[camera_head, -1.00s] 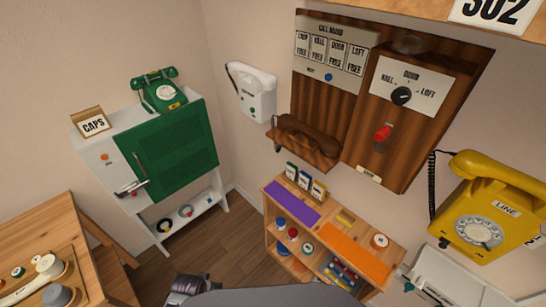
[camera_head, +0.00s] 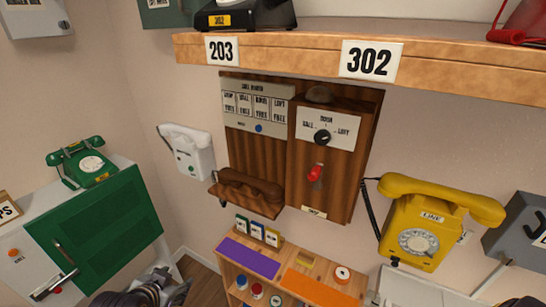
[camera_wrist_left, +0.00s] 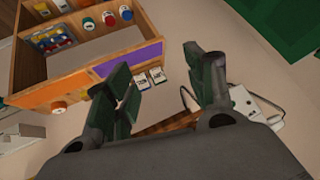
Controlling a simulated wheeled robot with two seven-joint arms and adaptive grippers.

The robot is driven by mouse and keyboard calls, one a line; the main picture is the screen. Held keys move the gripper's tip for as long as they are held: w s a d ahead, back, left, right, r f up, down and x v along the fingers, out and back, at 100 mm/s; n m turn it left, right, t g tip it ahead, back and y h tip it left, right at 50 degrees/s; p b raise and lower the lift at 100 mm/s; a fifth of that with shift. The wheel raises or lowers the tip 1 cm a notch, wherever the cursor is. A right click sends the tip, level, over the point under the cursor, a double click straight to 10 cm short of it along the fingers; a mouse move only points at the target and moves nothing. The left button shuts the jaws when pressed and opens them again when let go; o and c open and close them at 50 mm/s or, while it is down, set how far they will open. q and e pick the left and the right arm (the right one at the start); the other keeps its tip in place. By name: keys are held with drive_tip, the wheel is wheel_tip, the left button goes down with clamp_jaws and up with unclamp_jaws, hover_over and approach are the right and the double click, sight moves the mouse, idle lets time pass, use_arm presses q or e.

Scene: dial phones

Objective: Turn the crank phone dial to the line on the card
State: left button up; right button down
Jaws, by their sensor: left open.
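The crank phone is a dark wooden wall panel (camera_head: 270,190) in the middle of the head view. Its black dial knob (camera_head: 322,137) sits on a pale plate marked HALL, DOOR and LOFT; its exact pointing is too small to tell. A red crank handle (camera_head: 316,172) is below it, and a brown handset (camera_head: 249,187) rests at lower left. A pale call board card (camera_head: 258,105) lists several lines. My left gripper (camera_head: 165,285) is low at the lower left, apart from the phone. In the wrist view it (camera_wrist_left: 163,80) is open and empty. My right gripper is not in view.
A wooden shelf (camera_head: 178,50) with signs 203 and 302 juts out above the panel. A yellow phone (camera_head: 425,220) hangs right, a white phone (camera_head: 187,150) left. A low shelf unit (camera_head: 250,257) stands below. A green phone (camera_head: 82,165) sits on a cabinet at left.

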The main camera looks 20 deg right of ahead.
use_arm(q)
drive_tip(key=w+d+r+m+t+h, duration=0.1)
drive_tip(key=d+r+m+t+h, duration=0.1)
drive_tip(key=d+r+m, duration=0.6)
drive_tip(key=w+d+r+m+t+h, duration=0.15)
drive_tip(key=d+r, duration=0.35)
drive_tip(key=r, duration=0.7)
drive_tip(key=s+d+r+m+t+h, duration=0.2)
drive_tip(key=s+d+r+m+h, duration=0.1)
drive_tip(key=d+r+m, duration=0.45)
drive_tip(key=m+g+h, duration=0.2)
drive_tip(key=m+h, duration=0.3)
drive_tip(key=m, duration=1.5)
approach(321, 140)
drive_tip(key=shift+t+y, duration=0.25)
drive_tip(key=v, duration=0.5)
drive_tip(key=shift+s+r, duration=0.15)
drive_tip(key=shift+s, duration=0.05)
drive_tip(key=shift+p+x, duration=1.6)
drive_tip(key=shift+x, duration=5.3)
